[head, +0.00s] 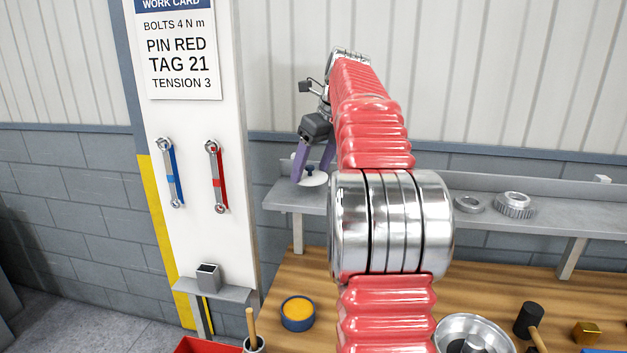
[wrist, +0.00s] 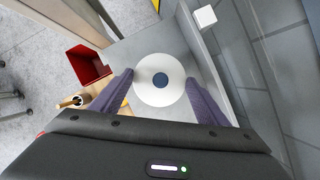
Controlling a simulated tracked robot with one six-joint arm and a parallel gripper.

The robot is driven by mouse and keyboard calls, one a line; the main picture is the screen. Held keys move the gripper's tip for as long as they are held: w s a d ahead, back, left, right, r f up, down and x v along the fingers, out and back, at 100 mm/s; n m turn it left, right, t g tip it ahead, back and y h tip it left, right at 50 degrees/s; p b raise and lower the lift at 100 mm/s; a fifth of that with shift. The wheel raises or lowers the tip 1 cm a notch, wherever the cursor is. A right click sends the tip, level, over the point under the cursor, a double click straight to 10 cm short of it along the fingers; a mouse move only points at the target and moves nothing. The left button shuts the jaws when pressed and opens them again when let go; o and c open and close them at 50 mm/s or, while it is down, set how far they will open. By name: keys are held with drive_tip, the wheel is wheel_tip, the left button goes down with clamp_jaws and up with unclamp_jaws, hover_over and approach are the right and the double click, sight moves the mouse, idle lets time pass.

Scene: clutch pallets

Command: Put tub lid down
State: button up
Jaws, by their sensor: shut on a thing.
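The tub lid (head: 316,180) is a white disc with a dark blue knob. It shows at the left end of the grey wall shelf (head: 284,198). My gripper (head: 311,174) has its purple fingers on either side of the lid. In the wrist view the lid (wrist: 150,94) lies between the two fingertips, with its knob (wrist: 160,80) in the middle, and my gripper (wrist: 159,76) is shut on it. Whether the lid touches the shelf is unclear. An open blue tub (head: 298,324) with orange-yellow contents stands on the wooden bench below.
Metal rings (head: 514,203) sit further right on the shelf. A white post (head: 190,120) with two hanging wrenches (head: 218,178) stands to the left. A red bin (head: 207,346), a metal bowl (head: 452,330) and a black-headed mallet (head: 528,318) are below. The shelf's left end is otherwise mostly bare.

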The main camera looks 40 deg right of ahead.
sight(313, 177)
drive_tip(key=shift+f, duration=1.9)
drive_tip(key=o, duration=1.1)
drive_tip(key=v, duration=1.2)
drive_tip(key=shift+a+r, duration=0.1)
